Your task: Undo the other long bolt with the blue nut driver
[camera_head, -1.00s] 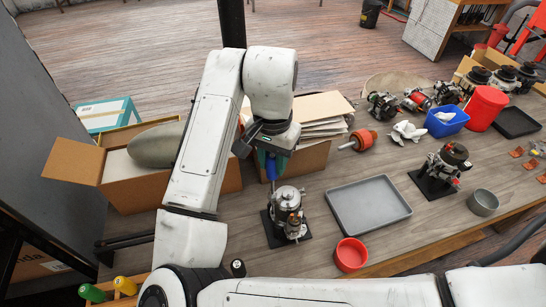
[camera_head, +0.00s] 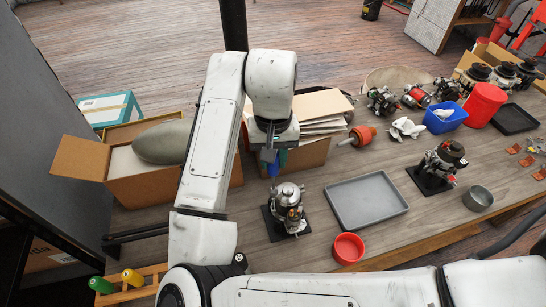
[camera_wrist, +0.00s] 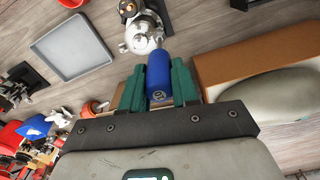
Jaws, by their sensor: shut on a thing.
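The alternator (camera_head: 287,198) stands on a black base plate (camera_head: 271,224) on the bench; its silver top also shows in the wrist view (camera_wrist: 142,38). My gripper (camera_wrist: 160,85) has green fingers shut around the blue handle of the nut driver (camera_wrist: 160,70). In the head view my gripper (camera_head: 271,155) is behind the alternator and higher, near the cardboard box. Individual long bolts are too small to tell.
A grey tray (camera_head: 365,222) and a red bowl (camera_head: 348,248) lie right of the alternator. Cardboard boxes (camera_head: 150,188) stand left and behind. A rack holding green and yellow handled drivers (camera_head: 133,277) is at the lower left. Another unit (camera_head: 437,170) stands farther right.

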